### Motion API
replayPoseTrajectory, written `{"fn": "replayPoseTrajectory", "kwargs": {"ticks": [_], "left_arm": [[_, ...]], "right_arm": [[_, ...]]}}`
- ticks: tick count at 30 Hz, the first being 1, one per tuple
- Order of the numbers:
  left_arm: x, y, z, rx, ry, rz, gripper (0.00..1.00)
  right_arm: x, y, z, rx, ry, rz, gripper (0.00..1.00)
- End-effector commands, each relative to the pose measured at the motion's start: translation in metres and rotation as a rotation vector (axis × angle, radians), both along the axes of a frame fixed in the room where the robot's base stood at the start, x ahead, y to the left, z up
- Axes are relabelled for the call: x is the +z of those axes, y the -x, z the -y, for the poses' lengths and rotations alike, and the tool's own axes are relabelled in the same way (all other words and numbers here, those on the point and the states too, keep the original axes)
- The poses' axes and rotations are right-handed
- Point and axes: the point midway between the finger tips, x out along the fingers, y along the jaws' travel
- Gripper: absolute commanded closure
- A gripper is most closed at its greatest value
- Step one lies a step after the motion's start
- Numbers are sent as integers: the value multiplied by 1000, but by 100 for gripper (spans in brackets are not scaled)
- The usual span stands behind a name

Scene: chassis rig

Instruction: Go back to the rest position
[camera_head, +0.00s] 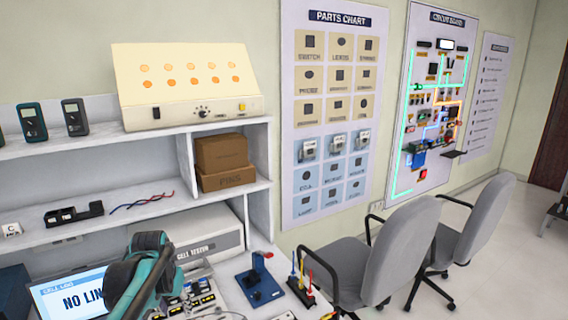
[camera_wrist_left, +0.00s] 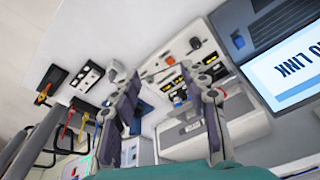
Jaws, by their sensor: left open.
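My left arm comes in at the bottom left of the head view, in teal and dark grey. My left gripper (camera_head: 140,270) is in front of the laptop screen and the bench, and its fingertips are hard to make out there. In the left wrist view my left gripper (camera_wrist_left: 165,85) shows its two dark fingers spread wide apart with nothing between them. The bench with switches and small devices lies beyond the fingers. My right gripper is in neither view.
A laptop (camera_head: 75,297) reading "NO LINK" and a cell tester (camera_head: 200,250) stand close to my left arm. A blue fixture (camera_head: 260,287) and a holder with coloured probes (camera_head: 300,287) sit at the right of the bench. Two grey chairs (camera_head: 400,245) stand beyond it.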

Motion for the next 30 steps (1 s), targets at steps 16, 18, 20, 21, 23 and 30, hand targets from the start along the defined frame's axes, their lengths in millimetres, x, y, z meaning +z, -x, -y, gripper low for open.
{"fn": "replayPoseTrajectory", "kwargs": {"ticks": [16,18,20,21,23,30], "left_arm": [[-20,174,100,-48,17,329,56],[-28,185,104,-51,23,354,56],[-33,190,107,-53,26,369,56],[-35,193,108,-54,28,376,56],[-38,195,109,-54,29,382,56],[-38,196,109,-54,30,385,56]], "right_arm": [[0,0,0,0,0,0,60],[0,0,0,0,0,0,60],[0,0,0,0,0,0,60],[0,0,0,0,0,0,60],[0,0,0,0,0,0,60],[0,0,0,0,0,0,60]]}}
